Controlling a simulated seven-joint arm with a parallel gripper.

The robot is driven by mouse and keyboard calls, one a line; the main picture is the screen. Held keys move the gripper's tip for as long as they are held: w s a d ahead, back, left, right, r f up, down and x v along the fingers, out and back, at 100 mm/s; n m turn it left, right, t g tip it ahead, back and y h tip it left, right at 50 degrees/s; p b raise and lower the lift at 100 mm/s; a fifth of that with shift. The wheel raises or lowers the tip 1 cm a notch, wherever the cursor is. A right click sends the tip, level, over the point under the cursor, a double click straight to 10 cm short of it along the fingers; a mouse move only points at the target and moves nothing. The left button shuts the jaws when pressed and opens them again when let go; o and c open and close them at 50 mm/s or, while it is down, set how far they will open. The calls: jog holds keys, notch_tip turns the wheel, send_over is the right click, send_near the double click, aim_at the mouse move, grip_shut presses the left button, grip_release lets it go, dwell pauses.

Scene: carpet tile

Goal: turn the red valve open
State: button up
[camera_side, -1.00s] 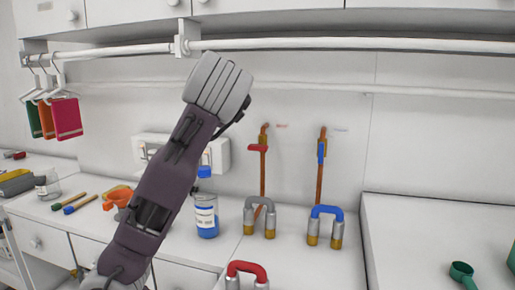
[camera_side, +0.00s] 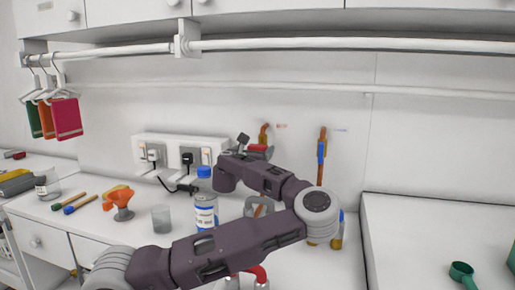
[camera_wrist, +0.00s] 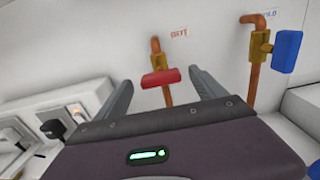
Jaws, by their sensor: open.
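The red valve (camera_wrist: 161,78) is a red handle on a brass body on a copper pipe, against the back wall. In the wrist view its handle lies nearly level, slightly tilted, between the two fingers of my gripper (camera_wrist: 163,88). The fingers are apart and I see no contact with the handle. How far their tips are from it in depth I cannot tell. In the side view the red handle (camera_side: 258,148) shows just above my wrist, and the pipe below it is hidden by my arm. My fingers are mostly hidden there.
A blue valve (camera_wrist: 288,51) on another copper pipe (camera_wrist: 254,85) stands to the right. A wall socket panel (camera_side: 165,152) with plugs is to the left. A bottle with a blue cap (camera_side: 204,172), an orange object (camera_side: 118,197) and a grey cup (camera_side: 161,218) stand on the counter.

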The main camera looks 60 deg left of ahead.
aim_at(255, 149)
jog(key=shift+x, duration=1.55)
jog(key=c, duration=1.4)
jog(key=shift+o, duration=0.2)
jog(key=shift+n, duration=0.3)
jog(key=n, duration=0.3)
jog(key=shift+n, duration=0.4)
jog(key=n, duration=0.4)
jog(key=shift+s+a, duration=0.1)
jog(key=n, duration=0.5)
jog(key=shift+f, duration=0.1)
jog(key=shift+f+n, duration=0.1)
jog(key=shift+n, duration=2.1)
